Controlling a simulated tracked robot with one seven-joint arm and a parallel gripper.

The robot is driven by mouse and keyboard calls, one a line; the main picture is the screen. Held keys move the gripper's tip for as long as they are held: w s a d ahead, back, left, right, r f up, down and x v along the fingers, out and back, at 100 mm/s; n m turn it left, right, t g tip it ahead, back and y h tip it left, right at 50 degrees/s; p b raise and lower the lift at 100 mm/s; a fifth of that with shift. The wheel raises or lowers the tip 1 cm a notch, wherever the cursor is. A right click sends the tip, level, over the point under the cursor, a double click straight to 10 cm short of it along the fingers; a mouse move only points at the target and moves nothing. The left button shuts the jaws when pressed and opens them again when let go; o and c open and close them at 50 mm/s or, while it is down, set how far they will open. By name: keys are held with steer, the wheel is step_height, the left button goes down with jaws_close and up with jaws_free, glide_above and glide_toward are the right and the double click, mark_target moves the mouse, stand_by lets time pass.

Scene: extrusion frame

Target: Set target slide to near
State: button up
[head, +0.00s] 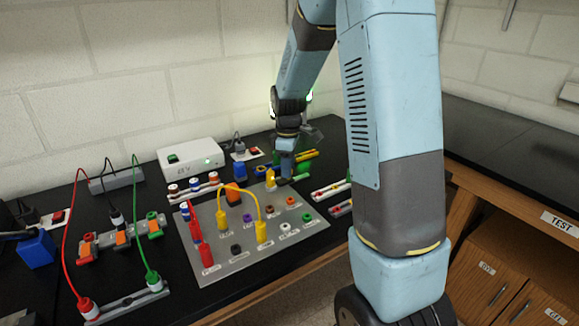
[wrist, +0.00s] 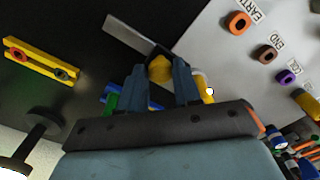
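No part in view is labelled target slide, so I cannot tell which one it is. In the wrist view a yellow piece (wrist: 160,69) shows between the two blue fingertips of my gripper (wrist: 160,78). The fingers stand apart on either side of it; whether they press on it is unclear. A grey bar (wrist: 125,32) runs slantwise past the fingertips, beside the pale panel (wrist: 225,60). In the head view my gripper (head: 285,178) points down at the panel's back right edge, close beside a yellow piece (head: 270,178). The arm and gripper hide part of that spot.
The panel carries coloured sockets and a yellow cable (head: 222,190). A yellow bar with red and green sockets (wrist: 40,60) lies left in the wrist view. Pale rails (head: 330,190) lie right of the panel, and a white power box (head: 190,158) stands behind it. The right bench (head: 510,145) is mostly clear.

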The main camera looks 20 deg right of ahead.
steer(key=o, duration=0.4)
steer(key=shift+c, duration=0.2)
steer(key=shift+r, duration=0.1)
step_height(320, 180, up, 13)
steer(key=shift+r, duration=0.2)
stand_by(0.4)
steer(key=s+r+m+t, duration=0.2)
steer(key=s+m, duration=0.3)
steer(key=s, duration=0.8)
steer(key=s+r+m+t, duration=0.3)
steer(key=s+r+m, duration=0.2)
steer(key=s, duration=0.9)
steer(key=shift+s+a+r+m+t, duration=0.3)
steer(key=shift+a+m, duration=0.15)
steer(key=shift+m, duration=0.35)
